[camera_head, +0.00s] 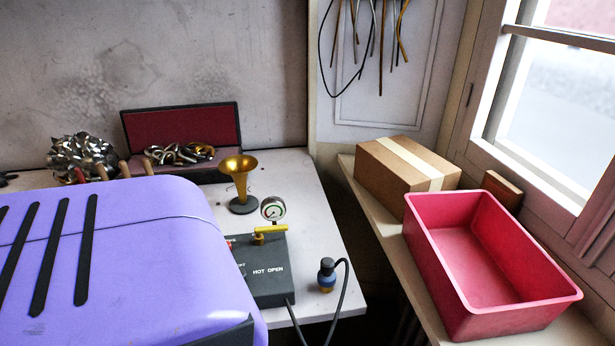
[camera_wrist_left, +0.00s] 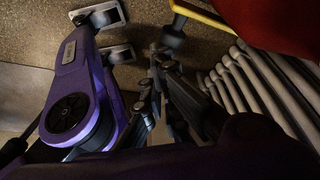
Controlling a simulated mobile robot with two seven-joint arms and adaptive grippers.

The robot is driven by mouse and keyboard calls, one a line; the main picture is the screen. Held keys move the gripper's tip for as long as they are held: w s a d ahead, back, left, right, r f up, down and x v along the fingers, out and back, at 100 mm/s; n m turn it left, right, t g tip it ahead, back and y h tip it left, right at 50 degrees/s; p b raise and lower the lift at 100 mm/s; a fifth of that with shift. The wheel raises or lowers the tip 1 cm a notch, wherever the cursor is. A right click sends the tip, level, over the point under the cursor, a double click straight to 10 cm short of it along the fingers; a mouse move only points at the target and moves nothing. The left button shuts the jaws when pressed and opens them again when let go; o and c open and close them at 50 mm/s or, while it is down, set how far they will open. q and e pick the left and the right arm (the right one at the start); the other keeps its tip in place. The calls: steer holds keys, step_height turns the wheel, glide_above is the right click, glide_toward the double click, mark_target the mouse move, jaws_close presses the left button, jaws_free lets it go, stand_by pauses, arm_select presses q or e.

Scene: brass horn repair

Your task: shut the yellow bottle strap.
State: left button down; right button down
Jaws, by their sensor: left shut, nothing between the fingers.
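A yellow bar (camera_wrist_left: 200,14) shows at the top of the left wrist view, beside a large red surface (camera_wrist_left: 275,22) that the frame cuts off. I cannot tell whether this bar is the bottle strap, or whether it is open or shut. My left gripper (camera_wrist_left: 157,62) is in the left wrist view, shut and empty, with its fingertips apart from the yellow bar. It does not show in the head view. My right gripper is in neither view. No strap can be made out in the head view.
A row of pale ribs (camera_wrist_left: 265,85) stands right of my left gripper, above brown floor (camera_wrist_left: 45,18). In the head view, a white bench (camera_head: 315,215) carries a gauge (camera_head: 273,208), yellow lever (camera_head: 270,229) and brass horn (camera_head: 239,172). A pink tub (camera_head: 450,270) and cardboard box (camera_head: 400,178) sit right.

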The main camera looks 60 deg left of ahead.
arm_select(q)
steer(key=shift+a, duration=0.1)
step_height(320, 180, up, 10)
stand_by(0.4)
stand_by(0.5)
